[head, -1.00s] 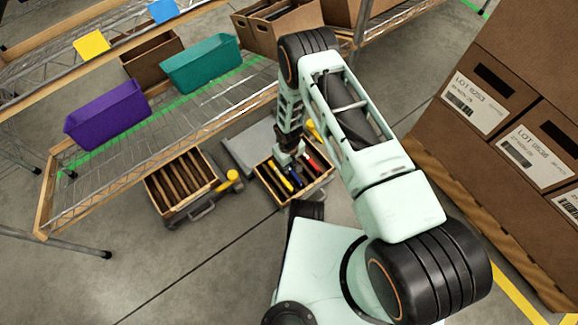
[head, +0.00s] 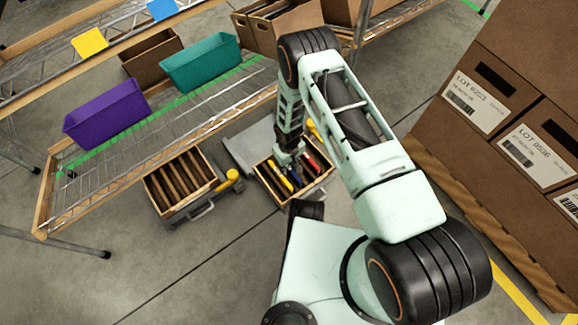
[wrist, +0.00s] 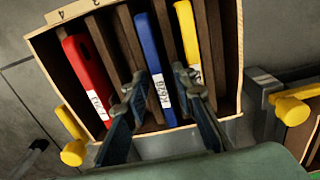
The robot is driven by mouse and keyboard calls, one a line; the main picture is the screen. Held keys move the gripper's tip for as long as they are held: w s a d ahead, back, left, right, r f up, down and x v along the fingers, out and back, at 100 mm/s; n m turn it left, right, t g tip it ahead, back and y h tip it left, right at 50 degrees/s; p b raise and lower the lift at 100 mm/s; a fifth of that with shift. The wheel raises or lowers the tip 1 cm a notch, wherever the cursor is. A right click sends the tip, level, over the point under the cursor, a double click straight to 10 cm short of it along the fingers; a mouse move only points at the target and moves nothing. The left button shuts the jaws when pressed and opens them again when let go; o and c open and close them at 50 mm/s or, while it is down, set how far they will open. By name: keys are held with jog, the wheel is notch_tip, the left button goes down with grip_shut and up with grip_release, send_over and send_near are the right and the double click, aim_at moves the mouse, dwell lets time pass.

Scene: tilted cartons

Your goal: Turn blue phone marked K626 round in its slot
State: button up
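The blue phone (wrist: 150,60) stands on edge in a middle slot of a wooden slotted crate (wrist: 238,60). Its white label faces my camera and is turned sideways; the marking is small and I cannot read it surely. My gripper (wrist: 158,78) is open, with one finger on each side of the blue phone at its near end. I cannot tell whether either finger touches it. A red phone (wrist: 84,75) stands in a slot to the left and a yellow phone (wrist: 188,45) in a slot to the right. In the head view, my gripper (head: 290,165) is over the crate (head: 312,190).
A second slotted crate (head: 160,197) stands to the left on the floor, with a yellow-handled part beside it. A wire shelf (head: 120,165) with purple (head: 105,112) and teal (head: 200,65) bins rises behind. Large cartons (head: 500,110) stand to the right.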

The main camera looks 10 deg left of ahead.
jog(key=shift+o, duration=0.3)
notch_tip(320, 180, up, 12)
dwell(0.6)
notch_tip(320, 180, up, 7)
jog(key=p, duration=0.4)
dwell(0.4)
dwell(0.4)
